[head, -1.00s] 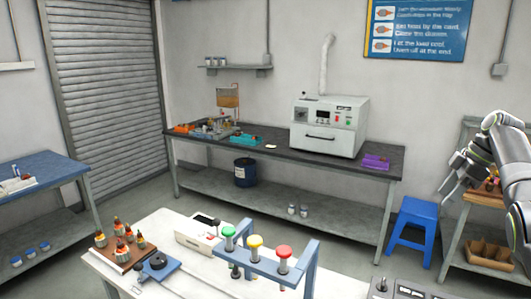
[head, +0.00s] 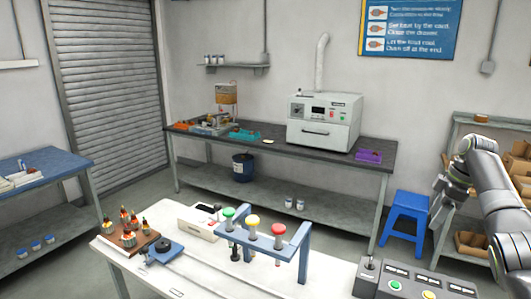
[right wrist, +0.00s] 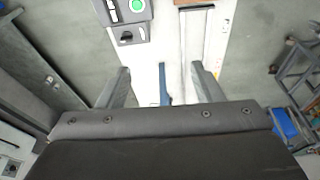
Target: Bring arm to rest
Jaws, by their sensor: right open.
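My right arm comes in from the right edge of the head view. Its gripper (head: 447,200) hangs in the air to the right of the white worktable (head: 190,272), above the level of the grey control box (head: 415,284). In the right wrist view the two fingers of the right gripper (right wrist: 164,85) are spread apart with nothing between them, so it is open and empty. Below them the wrist view shows part of a white surface and a grey box with a green button (right wrist: 137,6). My left gripper is not in the head view.
The worktable holds a blue frame (head: 270,240) with green, yellow and red knobs, and a wooden block (head: 118,246) with several armatures. A shelf with bins (head: 470,243) is behind my right arm. A grey oven (head: 323,122) stands on the back bench.

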